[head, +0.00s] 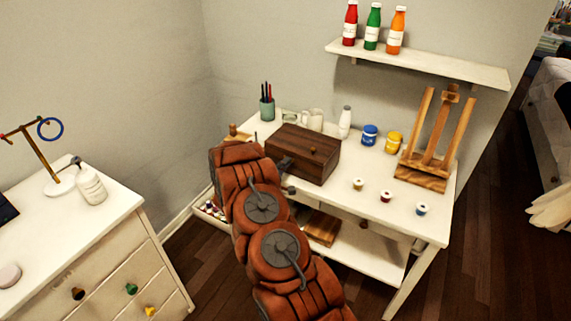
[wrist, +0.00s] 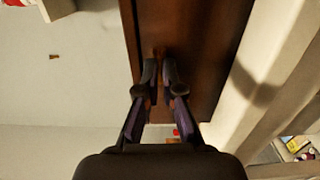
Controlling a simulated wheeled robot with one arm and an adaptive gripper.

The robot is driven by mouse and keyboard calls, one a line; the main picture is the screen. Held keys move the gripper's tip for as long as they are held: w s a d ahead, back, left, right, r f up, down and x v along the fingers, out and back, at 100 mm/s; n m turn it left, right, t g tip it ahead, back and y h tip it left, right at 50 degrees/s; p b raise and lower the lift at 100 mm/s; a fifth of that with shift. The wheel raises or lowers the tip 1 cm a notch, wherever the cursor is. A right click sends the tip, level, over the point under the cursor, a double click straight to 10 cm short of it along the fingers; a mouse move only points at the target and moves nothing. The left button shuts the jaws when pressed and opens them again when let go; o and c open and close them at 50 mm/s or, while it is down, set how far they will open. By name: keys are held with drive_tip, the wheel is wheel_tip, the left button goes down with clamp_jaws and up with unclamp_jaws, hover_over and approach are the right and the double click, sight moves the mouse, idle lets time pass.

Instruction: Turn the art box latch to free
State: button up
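The art box (head: 300,155) is a dark brown wooden box on the white desk. A small brass-coloured knob (head: 313,150) shows on it in the head view; I cannot tell whether it is the latch. My arm hides part of the box's front. In the wrist view the box is a dark brown panel (wrist: 197,45). My gripper (wrist: 160,68) points at that panel, its fingertips close together with a narrow gap between them. A small brownish part shows at the tips, too dim to tell if it is gripped. The head view mostly hides my gripper.
On the desk (head: 405,208) stand a green pencil cup (head: 267,108), a white bottle (head: 344,122), blue and yellow paint jars (head: 394,142), several small pots and a wooden easel (head: 430,150). A shelf (head: 430,65) with bottles hangs above. A white dresser (head: 95,245) stands left.

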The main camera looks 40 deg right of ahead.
drive_tip(key=o, duration=0.4)
drive_tip(key=v, duration=1.2)
idle(0.6)
